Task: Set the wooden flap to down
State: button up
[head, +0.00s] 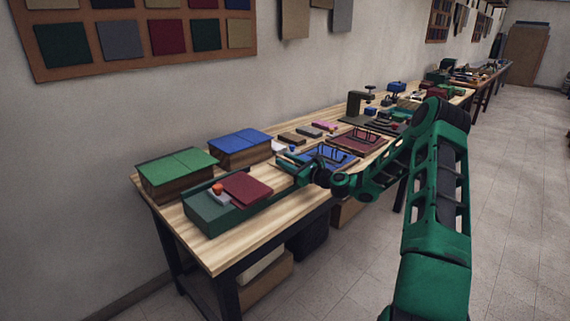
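I cannot make out a part that is clearly the wooden flap. A long green box (212,219) lies at the near end of the workbench, with a dark red velvet panel (246,189) lying flat on it and a small orange-red knob (217,188) to the panel's left. My gripper (294,168) is over the bench, just right of the box's far end.
Behind the green box stand a wooden box with green velvet covers (178,165) and one with blue covers (238,140). A blue tray (330,158), a dark red tray (360,141) and a press-like stand (356,106) lie farther along. The bench's front left corner (215,262) is bare.

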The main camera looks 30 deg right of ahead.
jog(key=v, duration=1)
jog(key=shift+s+d, duration=0.2)
jog(key=shift+s, duration=0.05)
